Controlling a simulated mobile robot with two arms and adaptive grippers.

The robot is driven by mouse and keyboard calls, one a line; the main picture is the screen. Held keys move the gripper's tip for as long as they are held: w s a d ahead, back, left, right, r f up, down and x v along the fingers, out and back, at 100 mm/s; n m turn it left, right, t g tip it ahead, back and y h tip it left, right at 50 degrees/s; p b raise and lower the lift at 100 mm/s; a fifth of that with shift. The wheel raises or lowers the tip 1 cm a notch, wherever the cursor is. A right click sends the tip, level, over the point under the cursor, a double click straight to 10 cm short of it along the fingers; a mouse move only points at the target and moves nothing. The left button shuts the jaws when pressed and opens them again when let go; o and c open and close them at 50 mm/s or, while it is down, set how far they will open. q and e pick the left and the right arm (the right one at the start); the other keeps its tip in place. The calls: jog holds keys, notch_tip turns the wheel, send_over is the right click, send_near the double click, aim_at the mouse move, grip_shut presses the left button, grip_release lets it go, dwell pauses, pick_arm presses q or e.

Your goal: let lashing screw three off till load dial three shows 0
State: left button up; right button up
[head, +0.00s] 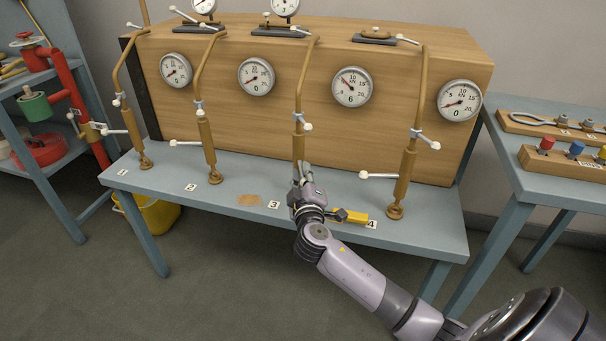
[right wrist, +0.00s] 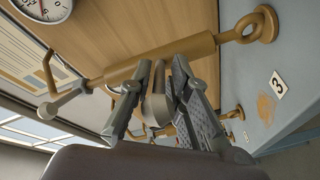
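Lashing screw three (head: 299,147) is a bronze turnbuckle hanging on the front of the wooden crate, its lower end hidden behind my right gripper (head: 303,180). In the right wrist view the screw's bronze body (right wrist: 172,56) crosses beyond the fingers. My right gripper (right wrist: 163,66) has its fingers close together around a pale grey lever end (right wrist: 157,108) by the body, and seems shut on it. My left gripper is not in view.
Lashing screw four (head: 403,178) and screw two (head: 207,140) stand either side, with levers sticking out. A side table (head: 545,190) with tools is at right. The wooden crate (head: 235,120) stands close behind.

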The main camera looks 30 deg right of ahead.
grip_shut()
jog(key=shift+f, duration=0.1)
dwell(0.6)
